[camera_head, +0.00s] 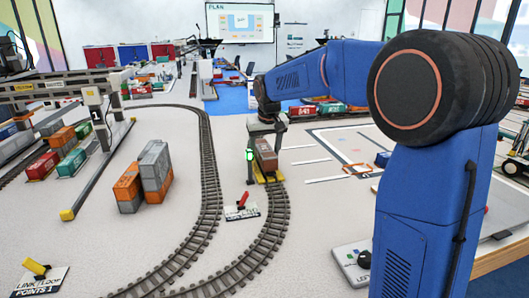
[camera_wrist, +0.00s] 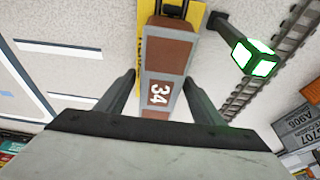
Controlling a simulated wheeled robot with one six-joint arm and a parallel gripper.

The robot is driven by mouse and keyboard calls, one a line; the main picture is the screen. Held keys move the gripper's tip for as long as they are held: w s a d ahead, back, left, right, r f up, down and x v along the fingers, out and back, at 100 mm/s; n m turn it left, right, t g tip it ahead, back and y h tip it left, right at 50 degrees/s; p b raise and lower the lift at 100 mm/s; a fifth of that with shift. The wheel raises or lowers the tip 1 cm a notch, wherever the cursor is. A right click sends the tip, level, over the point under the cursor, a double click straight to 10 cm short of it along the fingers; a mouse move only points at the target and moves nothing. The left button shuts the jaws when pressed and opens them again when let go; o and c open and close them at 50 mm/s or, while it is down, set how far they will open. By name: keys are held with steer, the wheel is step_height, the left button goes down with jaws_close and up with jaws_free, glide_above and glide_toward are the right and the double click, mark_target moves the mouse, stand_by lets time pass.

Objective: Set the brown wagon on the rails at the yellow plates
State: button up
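The brown wagon (camera_head: 266,154) stands upright at the yellow plates (camera_head: 269,179) at the end of the curved track. In the wrist view the wagon (camera_wrist: 170,52) shows its brown top with a grey frame and a white 34. A strip of yellow plate (camera_wrist: 142,42) shows along its left side. My gripper (camera_head: 267,128) is just above the wagon's far end. In the wrist view my gripper (camera_wrist: 159,77) has its fingers spread on either side of the wagon, with a gap at the left finger. The wheels and rails under the wagon are hidden.
A signal post with a green light (camera_head: 250,155) stands close to the wagon's left side; its lamp (camera_wrist: 254,58) is near my right finger in the wrist view. A red lever (camera_head: 243,200) stands in front. Stacked containers (camera_head: 155,170) are farther left.

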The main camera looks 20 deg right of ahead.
steer(key=v, duration=1.1)
steer(key=shift+r, duration=0.1)
steer(key=shift+s+r, duration=0.2)
steer(key=shift+r, duration=0.3)
stand_by(0.5)
